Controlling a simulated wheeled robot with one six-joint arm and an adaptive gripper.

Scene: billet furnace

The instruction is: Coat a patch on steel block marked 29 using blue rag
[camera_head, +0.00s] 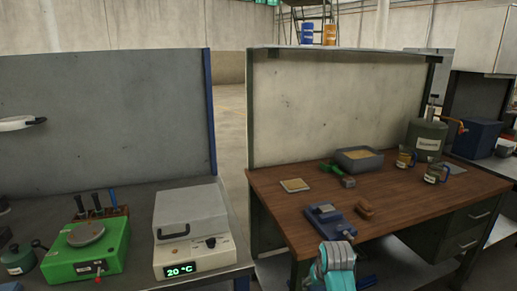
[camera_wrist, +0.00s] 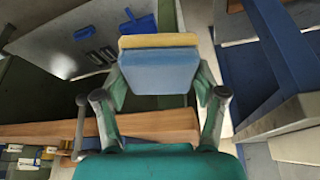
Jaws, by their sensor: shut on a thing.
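My gripper (camera_wrist: 155,110) is shut on a blue, pad-like piece with a tan layer along its far edge, which I take to be the blue rag (camera_wrist: 160,70). In the head view my teal arm shows at the bottom, in front of the wooden workbench (camera_head: 420,212); the held rag cannot be made out there. I cannot read the number 29 on anything, so I cannot identify the steel block.
A 20 °C heater (camera_head: 194,257) and green device (camera_head: 85,256) stand left.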

